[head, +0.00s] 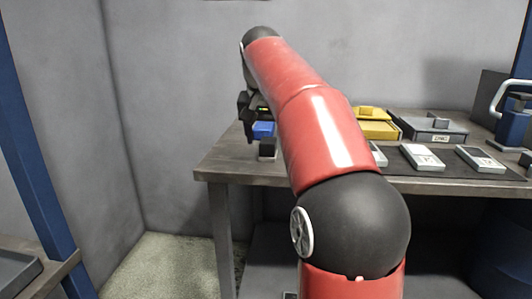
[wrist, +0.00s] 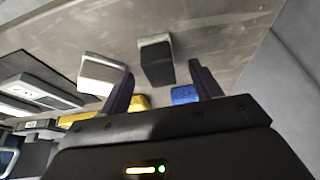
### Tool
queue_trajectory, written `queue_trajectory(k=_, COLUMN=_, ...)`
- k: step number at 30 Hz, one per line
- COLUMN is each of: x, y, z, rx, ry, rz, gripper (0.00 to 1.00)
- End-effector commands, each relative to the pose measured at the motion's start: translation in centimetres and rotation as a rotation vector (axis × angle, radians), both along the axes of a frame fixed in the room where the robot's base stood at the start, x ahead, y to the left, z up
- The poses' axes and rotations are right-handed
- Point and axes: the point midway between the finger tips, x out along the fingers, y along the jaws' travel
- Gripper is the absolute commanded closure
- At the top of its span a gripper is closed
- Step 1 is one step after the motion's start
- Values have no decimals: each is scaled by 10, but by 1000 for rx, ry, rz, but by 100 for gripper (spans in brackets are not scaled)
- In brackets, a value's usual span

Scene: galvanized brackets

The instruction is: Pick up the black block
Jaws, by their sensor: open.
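The black block (head: 267,148) stands on the table near its left front corner, just right of my gripper's fingers in the head view. In the wrist view, the black block (wrist: 156,58) lies on the tabletop beyond the fingertips and appears between them. My gripper (head: 250,138) is partly hidden by its own arm in the head view. In the wrist view, my gripper (wrist: 162,80) has its two dark fingers spread apart with nothing held. The gap between fingertips and block is hard to judge.
A blue object (head: 263,129) sits behind the block. A pale grey block (wrist: 100,74) lies beside it in the wrist view. Yellow bin (head: 376,129), grey box (head: 432,129) and several pale devices (head: 421,157) are to the right. The table (head: 218,165) has bare room at left.

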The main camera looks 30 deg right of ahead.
Motion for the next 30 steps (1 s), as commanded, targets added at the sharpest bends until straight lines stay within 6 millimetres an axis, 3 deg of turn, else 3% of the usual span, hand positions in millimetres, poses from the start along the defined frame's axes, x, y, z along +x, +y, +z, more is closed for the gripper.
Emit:
queue_trajectory(k=1, x=2, y=-3, z=-11, rx=1, ry=3, rz=0, gripper=36)
queue_trajectory(k=6, x=8, y=-7, z=-27, rx=1, ry=2, rz=0, gripper=36)
queue_trajectory(k=14, x=9, y=-7, z=-28, rx=1, ry=-1, rz=0, gripper=36)
queue_trajectory(k=25, x=9, y=-7, z=-28, rx=1, ry=-1, rz=0, gripper=84)
queue_trajectory(k=30, x=9, y=-7, z=-27, rx=0, ry=-1, rz=0, gripper=86)
